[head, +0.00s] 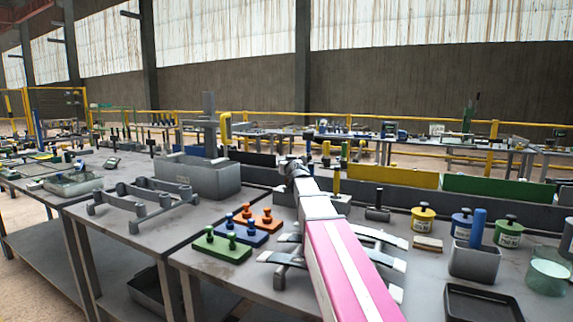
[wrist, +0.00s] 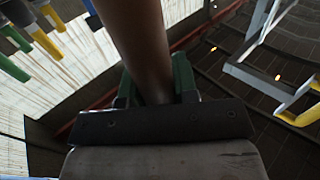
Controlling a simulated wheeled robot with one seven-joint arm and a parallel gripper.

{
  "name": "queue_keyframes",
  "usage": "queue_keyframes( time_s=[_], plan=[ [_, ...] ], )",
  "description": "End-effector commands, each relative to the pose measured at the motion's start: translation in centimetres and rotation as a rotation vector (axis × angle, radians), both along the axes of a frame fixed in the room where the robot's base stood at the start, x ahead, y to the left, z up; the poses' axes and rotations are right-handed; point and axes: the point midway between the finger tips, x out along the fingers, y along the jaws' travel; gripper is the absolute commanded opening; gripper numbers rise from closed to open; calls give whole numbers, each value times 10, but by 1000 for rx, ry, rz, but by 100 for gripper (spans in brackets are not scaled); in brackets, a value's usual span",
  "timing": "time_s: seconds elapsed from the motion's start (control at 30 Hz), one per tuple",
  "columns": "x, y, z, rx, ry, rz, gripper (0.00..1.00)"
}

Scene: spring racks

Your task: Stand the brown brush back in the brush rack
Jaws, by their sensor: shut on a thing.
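In the wrist view my gripper (wrist: 154,88) has its green fingers on either side of a thick brown shaft, the brown brush (wrist: 137,35), and is shut on it. The shaft runs up out of the picture, so its far end is hidden. In the head view my pink and white arm reaches over the table, and I cannot make out the fingers or the brush there. I cannot identify the brush rack for sure. A yellow upright handle (head: 337,180) stands just right of my arm, with its base partly hidden.
Orange, blue and green peg blocks (head: 222,248) lie left of my arm. A grey bin (head: 197,177) and a grey bracket frame (head: 145,199) stand on the left table. On the right are lidded jars (head: 423,218), a grey cup (head: 474,262) holding a blue cylinder, and a dark tray (head: 482,304).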

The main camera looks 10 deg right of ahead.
Motion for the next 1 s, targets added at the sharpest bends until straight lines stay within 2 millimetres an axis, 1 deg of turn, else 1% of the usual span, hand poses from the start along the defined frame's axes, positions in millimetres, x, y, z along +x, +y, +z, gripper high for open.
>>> queue_keyframes(
  time_s=[0.4,0.43,0.47,0.5,0.7,0.73,0.8,1.0],
  plan=[
    [0,0,-8,0,1,0,4],
    [0,0,-8,0,1,0,34],
    [0,0,-9,0,2,0,44],
    [0,0,-9,0,2,0,57],
    [0,0,-10,0,4,0,57],
    [0,0,-10,0,4,0,64],
    [0,0,-11,0,4,0,83],
    [0,0,-11,0,5,0,83]
  ],
)
